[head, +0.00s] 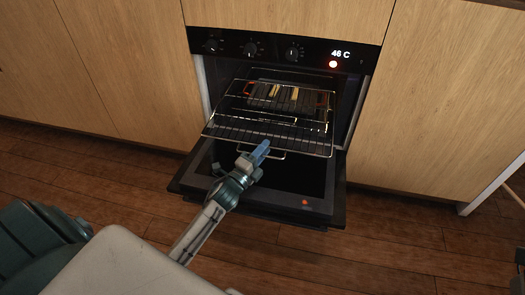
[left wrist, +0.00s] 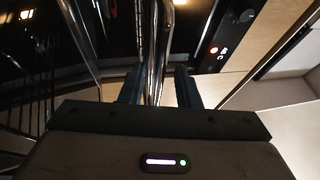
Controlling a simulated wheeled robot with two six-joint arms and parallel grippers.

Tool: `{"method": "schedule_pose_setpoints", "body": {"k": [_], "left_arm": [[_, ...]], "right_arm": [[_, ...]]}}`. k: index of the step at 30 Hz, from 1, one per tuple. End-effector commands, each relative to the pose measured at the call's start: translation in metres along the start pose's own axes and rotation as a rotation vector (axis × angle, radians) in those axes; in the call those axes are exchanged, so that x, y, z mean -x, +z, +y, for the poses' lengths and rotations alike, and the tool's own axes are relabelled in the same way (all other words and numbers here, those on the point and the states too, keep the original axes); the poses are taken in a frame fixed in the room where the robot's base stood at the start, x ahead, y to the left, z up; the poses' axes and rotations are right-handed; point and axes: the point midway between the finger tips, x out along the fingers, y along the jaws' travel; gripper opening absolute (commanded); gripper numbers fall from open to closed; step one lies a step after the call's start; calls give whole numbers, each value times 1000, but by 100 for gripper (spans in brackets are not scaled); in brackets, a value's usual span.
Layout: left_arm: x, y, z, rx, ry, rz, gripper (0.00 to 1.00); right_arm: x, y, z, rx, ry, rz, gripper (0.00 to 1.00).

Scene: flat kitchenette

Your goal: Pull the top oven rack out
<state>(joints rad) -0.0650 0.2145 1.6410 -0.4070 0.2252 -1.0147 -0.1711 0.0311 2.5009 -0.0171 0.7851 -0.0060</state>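The oven (head: 225,46) is open, its door (head: 330,200) folded down. The top rack (head: 230,130), a chrome wire grid, sticks out of the oven above the door. My left gripper (head: 259,153) is at the rack's front edge, by its front loop. In the left wrist view, bright chrome bars (left wrist: 158,50) run between the two fingers of the left gripper (left wrist: 157,85). The fingers stand apart, one on each side of the bars; whether they press on them is unclear.
A dark ribbed tray (head: 285,97) with yellowish pieces and reddish handles is farther back in the oven. The oven panel has knobs and reads 46 C (head: 340,53). Wooden cabinets (head: 430,110) flank the oven. The wooden floor in front is mostly clear.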

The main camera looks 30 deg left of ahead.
Motion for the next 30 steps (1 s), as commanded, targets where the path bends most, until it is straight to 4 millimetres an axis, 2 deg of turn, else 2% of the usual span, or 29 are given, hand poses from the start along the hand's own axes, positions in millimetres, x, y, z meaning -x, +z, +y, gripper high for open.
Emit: {"method": "schedule_pose_setpoints", "body": {"k": [4, 7, 15, 21, 30], "left_arm": [[5, 0, 2, 2, 3, 0, 29], [17, 0, 3, 1, 4, 0, 29], [70, 0, 0, 1, 5, 1, 29], [99, 0, -1, 1, 3, 1, 29], [109, 0, 0, 0, 0, 0, 29]], "right_arm": [[1, 0, 0, 0, -2, 1, 55], [2, 0, 0, 1, -2, 3, 55], [-5, 0, 1, 5, 14, 18, 55], [-10, -1, 2, 0, 17, 20, 55], [-4, 0, 0, -6, -9, -2, 55]]}}
